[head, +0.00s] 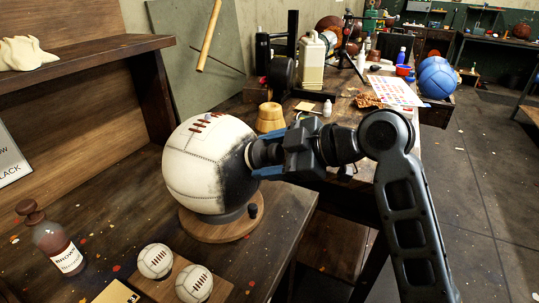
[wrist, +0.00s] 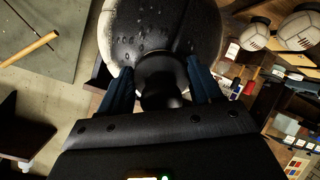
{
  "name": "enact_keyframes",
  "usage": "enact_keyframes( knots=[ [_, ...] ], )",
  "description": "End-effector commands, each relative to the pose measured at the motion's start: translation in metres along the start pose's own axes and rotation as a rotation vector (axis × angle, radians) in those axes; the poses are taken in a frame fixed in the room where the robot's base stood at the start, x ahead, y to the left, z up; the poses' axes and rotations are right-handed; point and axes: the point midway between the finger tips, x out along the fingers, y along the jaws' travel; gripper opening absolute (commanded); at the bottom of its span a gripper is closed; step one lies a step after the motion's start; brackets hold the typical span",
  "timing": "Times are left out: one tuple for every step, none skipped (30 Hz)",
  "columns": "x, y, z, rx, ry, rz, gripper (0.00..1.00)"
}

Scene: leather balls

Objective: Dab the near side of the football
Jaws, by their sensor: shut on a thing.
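The football (head: 203,160) is a large white leather ball with brown laces on top. It rests on a round wooden stand (head: 215,226) on the bench. A dark smudged patch covers its right side. My gripper (head: 262,158) is at the right of the ball. It is shut on a dark round dabber (head: 256,153), whose pad appears to touch the dark patch. In the wrist view the dabber (wrist: 160,88) sits between the blue fingers, against the ball (wrist: 160,35). The contact face itself is hidden.
A shelf (head: 90,60) rises at the left. Behind are a wooden pot (head: 270,118), a beige jug (head: 311,62) and a blue ball (head: 436,78).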

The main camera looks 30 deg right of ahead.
Motion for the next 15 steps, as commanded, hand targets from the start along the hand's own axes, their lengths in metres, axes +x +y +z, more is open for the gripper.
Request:
enact_keyframes(
  knots=[
    [0.0,0.0,0.0,0.0,0.0,0.0,0.4],
    [-0.001,0.0,0.0,0.0,0.0,0.0,0.4],
    [-0.003,0.0,0.0,0.0,0.0,0.0,0.4],
    [-0.005,0.0,0.0,0.0,0.0,0.001,0.4],
    [-0.007,0.001,0.0,0.0,0.0,0.002,0.4],
    [-0.01,0.001,0.0,0.0,0.001,0.002,0.4],
    [-0.013,0.001,0.0,0.001,0.001,0.001,0.4],
    [-0.015,0.001,0.0,0.001,0.0,0.001,0.4],
    [-0.018,0.001,-0.001,0.0,0.001,0.001,0.4],
    [-0.02,0.001,-0.001,0.0,0.001,0.001,0.4],
    [-0.022,0.001,-0.001,0.0,0.001,0.001,0.4],
    [-0.025,0.0,-0.001,0.0,0.001,0.001,0.4],
    [-0.027,0.0,0.0,0.0,0.0,0.001,0.4],
    [-0.029,0.0,0.0,0.0,0.0,0.001,0.4],
    [-0.032,0.0,0.0,0.001,0.0,0.001,0.4]
  ],
)
